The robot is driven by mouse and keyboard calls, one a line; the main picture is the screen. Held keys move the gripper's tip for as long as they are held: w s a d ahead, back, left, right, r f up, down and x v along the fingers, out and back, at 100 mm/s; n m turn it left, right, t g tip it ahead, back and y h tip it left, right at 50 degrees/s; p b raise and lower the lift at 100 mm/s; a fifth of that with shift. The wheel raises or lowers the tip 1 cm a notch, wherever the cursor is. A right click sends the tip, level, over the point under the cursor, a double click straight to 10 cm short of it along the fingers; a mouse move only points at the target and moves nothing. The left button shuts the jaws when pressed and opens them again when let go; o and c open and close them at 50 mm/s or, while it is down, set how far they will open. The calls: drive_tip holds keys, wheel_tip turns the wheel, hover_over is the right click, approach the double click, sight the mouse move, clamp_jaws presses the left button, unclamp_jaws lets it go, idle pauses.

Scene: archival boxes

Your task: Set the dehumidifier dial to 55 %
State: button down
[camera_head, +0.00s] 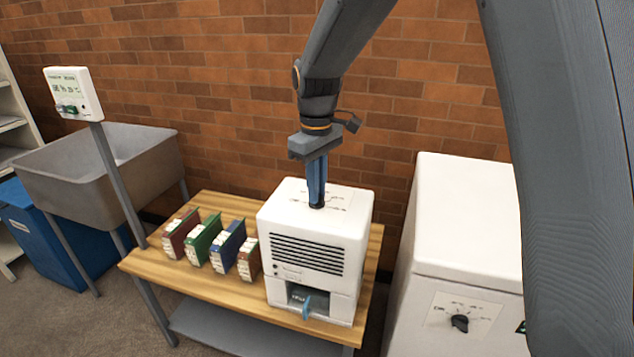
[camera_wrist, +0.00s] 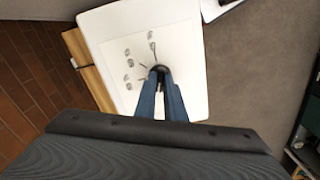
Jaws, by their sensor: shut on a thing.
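The dehumidifier (camera_head: 340,225) is a white box with a black louvred grille, standing on the wooden table. My gripper (camera_head: 317,203) points straight down from above and is shut on the dial. The wrist view shows both blue fingers (camera_wrist: 161,84) closed at the knob. The fingers hide part of the knob, and I cannot tell which mark it points to.
Several coloured boxes (camera_head: 203,242) stand left of the dehumidifier on the wooden table (camera_head: 150,262). A white cabinet with a black knob (camera_head: 460,323) stands at the right. A grey sink (camera_head: 95,175) and a small panel on a post (camera_head: 73,93) are at the left. A brick wall closes the back.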

drive_tip(key=m+p, duration=0.2)
drive_tip(key=m, duration=0.1)
drive_tip(key=shift+r+m, duration=0.1)
drive_tip(key=shift+m, duration=0.3)
drive_tip(key=m+p, duration=0.2)
drive_tip(key=m, duration=0.1)
drive_tip(key=shift+p, duration=0.3)
drive_tip(key=m+p, duration=0.2)
drive_tip(key=m, duration=0.4)
drive_tip(key=shift+m+p, duration=0.3)
drive_tip(key=shift+m, duration=0.1)
drive_tip(key=c, duration=1.8)
unclamp_jaws()
drive_tip(key=shift+c, duration=0.2)
drive_tip(key=shift+r+b, duration=0.9)
drive_tip(key=shift+r, duration=2.95)
